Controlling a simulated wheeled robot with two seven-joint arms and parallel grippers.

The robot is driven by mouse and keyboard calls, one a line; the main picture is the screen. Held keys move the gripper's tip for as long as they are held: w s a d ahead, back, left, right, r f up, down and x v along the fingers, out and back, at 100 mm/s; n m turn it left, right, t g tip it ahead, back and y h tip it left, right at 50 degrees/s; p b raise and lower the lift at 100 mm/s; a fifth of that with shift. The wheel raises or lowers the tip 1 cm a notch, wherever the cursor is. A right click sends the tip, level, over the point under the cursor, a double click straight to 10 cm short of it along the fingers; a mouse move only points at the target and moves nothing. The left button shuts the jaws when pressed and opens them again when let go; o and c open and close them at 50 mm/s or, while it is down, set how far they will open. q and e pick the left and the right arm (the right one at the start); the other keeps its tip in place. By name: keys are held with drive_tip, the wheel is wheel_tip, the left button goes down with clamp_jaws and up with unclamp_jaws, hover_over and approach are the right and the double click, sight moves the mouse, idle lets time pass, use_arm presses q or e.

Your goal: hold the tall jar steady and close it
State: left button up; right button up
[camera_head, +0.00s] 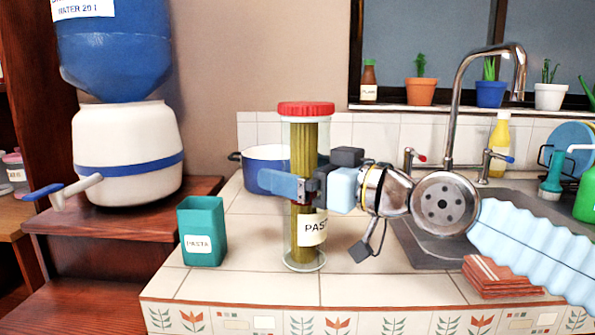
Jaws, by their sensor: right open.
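The tall clear jar (304,245) stands upright on the tiled counter, filled with long yellow pasta and bearing a white label. A red lid (306,108) sits level on its top; I cannot tell whether it is fastened. My right gripper (300,187) comes in from the right at the jar's mid-height. Its jaws are open, with a blue finger crossing in front of the jar and hiding part of it. I cannot tell whether the fingers touch the glass. My left gripper is not in view.
A teal PASTA box (202,232) stands left of the jar, and a blue pot (262,168) behind it. The sink (425,240) and faucet (456,110) are to the right. A water dispenser (125,155) stands at the left. The counter (350,288) in front is clear.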

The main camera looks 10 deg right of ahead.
drive_tip(key=b+v, duration=0.1)
drive_tip(key=v, duration=1)
drive_tip(key=shift+s+d+b, duration=0.25)
drive_tip(key=shift+s+b, duration=0.05)
drive_tip(key=shift+b, duration=0.1)
